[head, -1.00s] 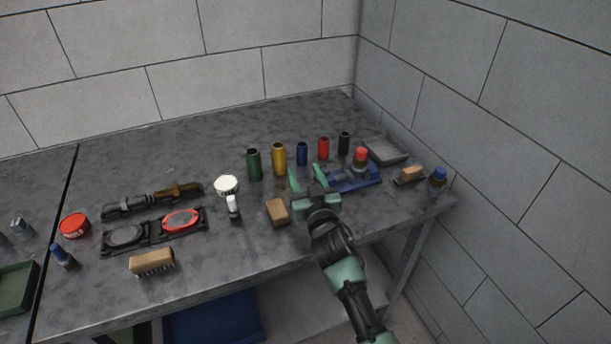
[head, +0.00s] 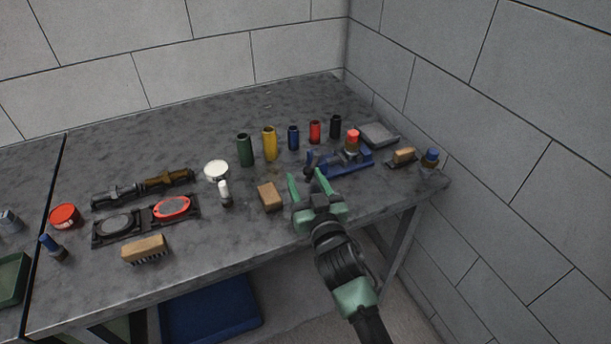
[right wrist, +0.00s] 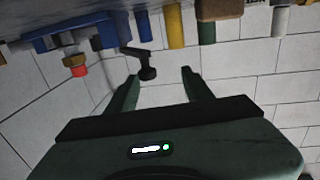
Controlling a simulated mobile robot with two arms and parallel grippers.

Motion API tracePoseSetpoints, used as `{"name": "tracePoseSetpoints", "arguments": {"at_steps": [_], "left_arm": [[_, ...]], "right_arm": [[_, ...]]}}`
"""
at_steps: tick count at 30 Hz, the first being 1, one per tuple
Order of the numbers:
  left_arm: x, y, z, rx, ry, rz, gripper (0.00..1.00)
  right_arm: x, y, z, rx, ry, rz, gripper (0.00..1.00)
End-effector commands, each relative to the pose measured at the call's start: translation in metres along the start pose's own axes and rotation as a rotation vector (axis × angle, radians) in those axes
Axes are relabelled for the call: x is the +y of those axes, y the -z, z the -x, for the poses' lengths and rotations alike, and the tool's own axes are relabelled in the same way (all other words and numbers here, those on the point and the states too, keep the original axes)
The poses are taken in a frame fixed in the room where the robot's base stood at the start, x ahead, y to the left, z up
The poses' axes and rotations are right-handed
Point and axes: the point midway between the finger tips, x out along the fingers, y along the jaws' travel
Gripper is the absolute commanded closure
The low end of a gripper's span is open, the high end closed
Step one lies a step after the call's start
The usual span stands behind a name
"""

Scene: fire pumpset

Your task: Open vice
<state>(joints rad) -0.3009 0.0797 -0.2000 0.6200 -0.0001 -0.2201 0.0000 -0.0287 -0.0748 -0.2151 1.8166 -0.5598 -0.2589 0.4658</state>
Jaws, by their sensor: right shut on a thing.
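The blue vice (head: 352,165) lies at the right of the grey workbench, with a dark handle (head: 308,170) at its left end. In the right wrist view the vice's blue body (right wrist: 62,38) is at the upper left, and the black handle (right wrist: 148,73) hangs between the fingertips. The exact contact is too small to see. My left gripper is in no view.
A brown block (head: 269,196) lies left of my gripper. A grey tray (head: 379,135) and a brush (head: 403,156) are at the right.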

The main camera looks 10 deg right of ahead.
Motion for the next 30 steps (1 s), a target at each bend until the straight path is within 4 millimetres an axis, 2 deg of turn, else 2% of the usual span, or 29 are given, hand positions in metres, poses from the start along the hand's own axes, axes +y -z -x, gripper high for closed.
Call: {"name": "tracePoseSetpoints", "arguments": {"at_steps": [8,30], "left_arm": [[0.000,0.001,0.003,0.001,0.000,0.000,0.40],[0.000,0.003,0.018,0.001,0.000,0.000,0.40]], "right_arm": [[-0.002,0.000,0.007,-0.001,0.006,-0.003,0.57],[0.013,0.001,0.058,-0.001,0.000,0.000,0.57]]}}
